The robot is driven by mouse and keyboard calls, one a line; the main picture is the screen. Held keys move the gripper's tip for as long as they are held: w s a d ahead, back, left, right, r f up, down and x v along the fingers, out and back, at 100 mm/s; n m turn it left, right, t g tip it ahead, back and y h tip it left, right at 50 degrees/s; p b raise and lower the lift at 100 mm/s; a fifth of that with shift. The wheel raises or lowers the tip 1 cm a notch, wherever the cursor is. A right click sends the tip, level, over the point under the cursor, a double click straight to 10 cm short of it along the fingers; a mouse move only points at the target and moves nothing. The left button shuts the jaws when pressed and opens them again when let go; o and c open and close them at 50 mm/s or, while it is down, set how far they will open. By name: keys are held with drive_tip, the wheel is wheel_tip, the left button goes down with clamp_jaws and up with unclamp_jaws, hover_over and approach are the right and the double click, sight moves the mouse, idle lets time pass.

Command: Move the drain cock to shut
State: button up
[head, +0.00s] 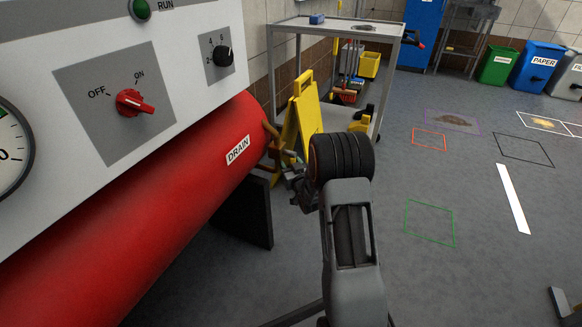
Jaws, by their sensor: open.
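The red tank (190,180) carries a white label reading DRAIN (238,150) near its right end. The drain cock (272,152), a small brass-coloured fitting, sticks out from the tank just right of that label. My gripper (288,172) is at the cock, its fingers small and dark and pointing left toward it. The jaws are open. My wrist and arm hide part of the area to the right. I cannot tell whether the fingers touch the cock, nor clearly which way its handle points.
A white panel with a red OFF/ON knob (133,102) and a black dial (220,56) stands above the tank. A yellow folding sign (304,112) and a grey cart (340,27) stand close behind the cock.

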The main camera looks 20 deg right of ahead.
drive_tip(key=shift+w, duration=0.1)
drive_tip(key=shift+c, duration=0.3)
clamp_jaws()
